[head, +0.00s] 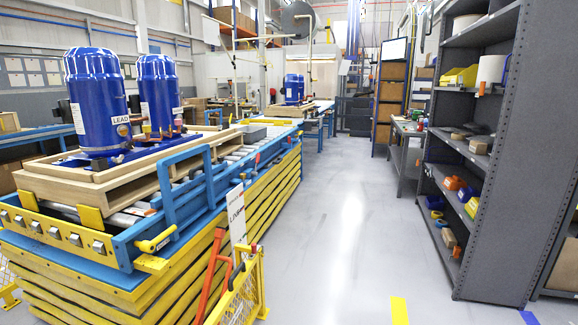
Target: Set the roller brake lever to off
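A yellow lever (157,239) sits at the near right corner of the blue roller conveyor frame (75,254). It looks like the roller brake lever; its handle slants up to the right, and any off marking is too small to read. A red-orange bar (210,272) stands tilted just right of that corner, beside the yellow lift skirt. Neither of my grippers shows in the head view.
A wooden pallet (60,186) with blue compressors (95,95) rests on the conveyor. A yellow guard (242,296) and a white sign (237,215) stand right of the lever. Grey shelving (495,215) lines the right. The aisle floor (345,225) between is clear.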

